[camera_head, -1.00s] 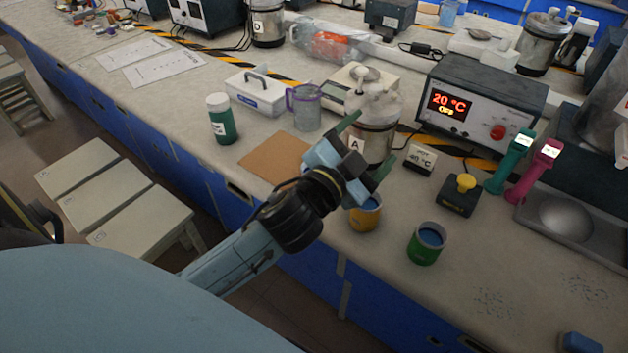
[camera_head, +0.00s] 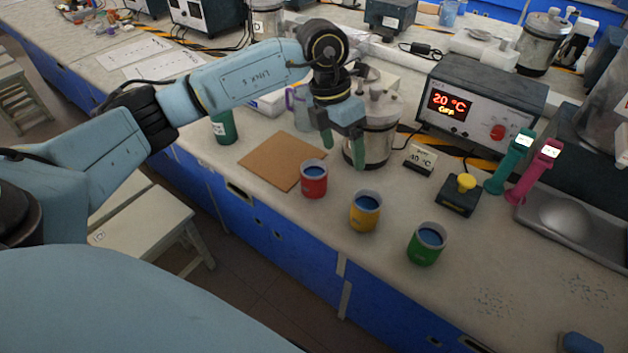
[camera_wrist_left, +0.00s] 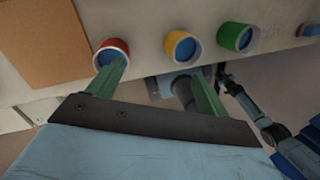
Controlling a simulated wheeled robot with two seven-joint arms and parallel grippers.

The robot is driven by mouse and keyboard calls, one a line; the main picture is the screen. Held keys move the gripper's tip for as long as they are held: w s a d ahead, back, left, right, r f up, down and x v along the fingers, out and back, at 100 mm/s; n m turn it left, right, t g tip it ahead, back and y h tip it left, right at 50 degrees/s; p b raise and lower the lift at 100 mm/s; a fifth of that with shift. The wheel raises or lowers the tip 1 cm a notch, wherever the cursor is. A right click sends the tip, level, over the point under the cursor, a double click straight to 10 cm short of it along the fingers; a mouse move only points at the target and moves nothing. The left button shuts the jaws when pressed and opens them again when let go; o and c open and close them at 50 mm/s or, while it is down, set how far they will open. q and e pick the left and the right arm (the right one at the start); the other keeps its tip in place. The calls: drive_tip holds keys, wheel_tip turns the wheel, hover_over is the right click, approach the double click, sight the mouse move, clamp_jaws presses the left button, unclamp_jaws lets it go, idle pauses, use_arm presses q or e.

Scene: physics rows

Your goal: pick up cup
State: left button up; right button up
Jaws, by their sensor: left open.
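Three cups stand in a row near the bench's front edge: a red cup (camera_head: 314,184), a yellow cup (camera_head: 364,216) and a green cup (camera_head: 426,250). Each shows blue inside. My left gripper (camera_head: 342,143) is open and empty, pointing down above and slightly behind the red cup in the head view. In the left wrist view, one finger overlaps the red cup (camera_wrist_left: 104,56); the yellow cup (camera_wrist_left: 180,44) and green cup (camera_wrist_left: 240,38) lie to its right. Contact cannot be told. Another arm of mine shows at the lower right there, but its jaw state is unclear.
A brown board (camera_head: 270,163) lies left of the red cup. A steel container (camera_head: 378,140) stands close behind my gripper. The front right bench is mostly clear.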

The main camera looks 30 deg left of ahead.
use_arm(q)
drive_tip(key=a+n+y, duration=0.1)
drive_tip(key=a+y, duration=0.2)
drive_tip(key=a, duration=0.3)
approach(315, 174)
drive_tip(key=s+d+f, duration=0.1)
drive_tip(key=s+f, duration=0.1)
drive_tip(key=shift+f+b, duration=0.75)
drive_tip(key=shift+f, duration=1.95)
drive_tip(key=shift+w, duration=0.1)
drive_tip(key=c, duration=1.2)
drive_tip(key=shift+o, duration=0.2)
drive_tip(key=shift+r, duration=0.1)
wheel_tip(315, 174, up, 10)
drive_tip(key=p, duration=0.1)
